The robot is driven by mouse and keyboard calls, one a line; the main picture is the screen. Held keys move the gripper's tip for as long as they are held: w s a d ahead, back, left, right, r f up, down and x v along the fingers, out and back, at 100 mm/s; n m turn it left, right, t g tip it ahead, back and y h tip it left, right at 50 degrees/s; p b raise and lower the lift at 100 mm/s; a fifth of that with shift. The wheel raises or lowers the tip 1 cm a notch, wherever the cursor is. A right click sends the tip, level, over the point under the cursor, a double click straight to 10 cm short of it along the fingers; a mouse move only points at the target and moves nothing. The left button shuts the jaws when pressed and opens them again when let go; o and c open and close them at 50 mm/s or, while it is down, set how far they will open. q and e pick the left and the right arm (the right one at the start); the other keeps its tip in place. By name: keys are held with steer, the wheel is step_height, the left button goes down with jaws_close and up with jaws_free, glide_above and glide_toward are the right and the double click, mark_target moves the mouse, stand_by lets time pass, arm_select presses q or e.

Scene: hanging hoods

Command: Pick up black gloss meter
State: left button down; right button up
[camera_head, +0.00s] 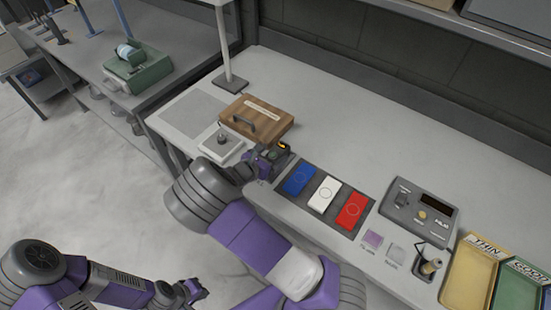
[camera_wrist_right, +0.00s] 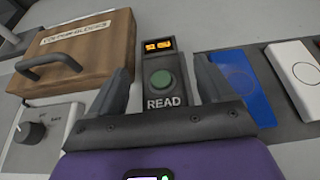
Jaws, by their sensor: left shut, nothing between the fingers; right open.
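The black gloss meter (camera_head: 283,149) stands on the bench just left of the coloured panels. In the right wrist view the gloss meter (camera_wrist_right: 161,66) shows a lit orange display, a green button and the word READ. My right gripper (camera_head: 267,161) is open, with one finger on each side of the meter; its fingers also show in the wrist view (camera_wrist_right: 163,84). I cannot tell whether they touch the meter. The meter's lower end is hidden behind the gripper body. My left gripper (camera_head: 191,291) is shut and empty, low over the floor, away from the bench.
A wooden case (camera_head: 258,118) and a white box with a knob (camera_head: 222,144) stand left of the meter. Blue (camera_head: 299,179), white (camera_head: 325,194) and red (camera_head: 352,211) panels lie right of it. A grey instrument (camera_head: 420,212) and trays (camera_head: 468,275) are further right. The bench behind is clear.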

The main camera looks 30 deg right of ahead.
steer(key=x, duration=0.2)
steer(key=shift+d+f, duration=0.2)
steer(key=shift+d, duration=0.05)
steer(key=shift+r, duration=0.1)
steer(key=c, duration=1.4)
